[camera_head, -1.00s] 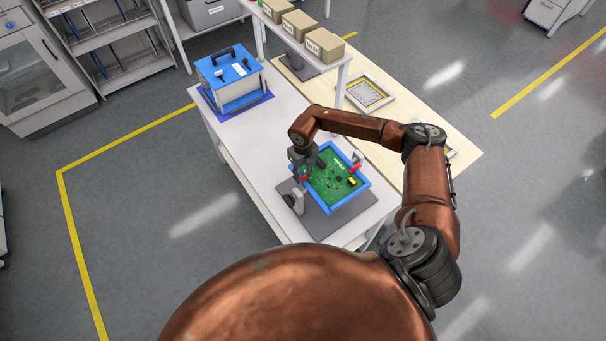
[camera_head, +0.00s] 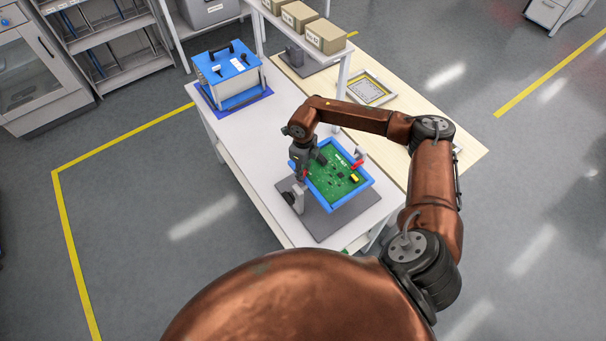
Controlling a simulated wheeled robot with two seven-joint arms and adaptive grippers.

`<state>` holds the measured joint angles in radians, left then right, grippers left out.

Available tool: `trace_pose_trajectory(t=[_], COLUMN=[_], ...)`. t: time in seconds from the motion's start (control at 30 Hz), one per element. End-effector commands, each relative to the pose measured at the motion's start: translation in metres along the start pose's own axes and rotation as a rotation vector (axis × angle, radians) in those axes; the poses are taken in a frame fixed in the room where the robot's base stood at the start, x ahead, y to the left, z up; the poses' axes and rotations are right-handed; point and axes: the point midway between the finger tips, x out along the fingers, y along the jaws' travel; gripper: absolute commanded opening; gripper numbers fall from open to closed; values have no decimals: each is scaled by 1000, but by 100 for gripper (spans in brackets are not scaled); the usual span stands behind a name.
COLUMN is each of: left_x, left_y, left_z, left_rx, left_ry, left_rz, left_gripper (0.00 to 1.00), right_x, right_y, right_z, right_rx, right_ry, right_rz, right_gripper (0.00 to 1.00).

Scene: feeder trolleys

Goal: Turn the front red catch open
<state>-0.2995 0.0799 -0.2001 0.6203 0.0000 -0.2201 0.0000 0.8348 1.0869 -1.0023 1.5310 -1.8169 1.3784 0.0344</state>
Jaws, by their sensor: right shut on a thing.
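A green circuit board (camera_head: 337,178) lies in a blue frame (camera_head: 345,203) on a grey plate (camera_head: 322,222) on the white table. One red catch (camera_head: 305,174) shows at the frame's left side, beside a light upright post (camera_head: 298,198). A second red catch (camera_head: 357,163) shows at the frame's right side. My right gripper (camera_head: 303,172) points down at the left red catch and is shut on it. The fingers hide most of this catch, so its exact angle is unclear. My left gripper is out of view.
A blue-topped box (camera_head: 230,68) stands on a blue mat at the table's far end. Several cardboard boxes (camera_head: 326,36) sit on a raised shelf behind. A framed panel (camera_head: 370,88) lies on the wooden surface to the right. The white table's middle is clear.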

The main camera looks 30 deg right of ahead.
Motion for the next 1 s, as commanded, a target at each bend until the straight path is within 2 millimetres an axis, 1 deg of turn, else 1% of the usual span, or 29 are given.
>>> trace_pose_trajectory(t=[0.03,0.4,0.7,1.0], left_x=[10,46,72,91], left_y=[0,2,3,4], left_z=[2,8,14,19], left_rx=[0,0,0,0], left_ry=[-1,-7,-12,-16], left_rz=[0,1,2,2], left_gripper=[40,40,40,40], right_x=[4,4,4,2], right_y=[0,0,0,0], right_z=[0,0,0,0], right_rx=[-45,-398,-680,-924], right_ry=[-1,-1,0,-1], right_rz=[0,-1,0,0], right_gripper=[4,4,4,4])
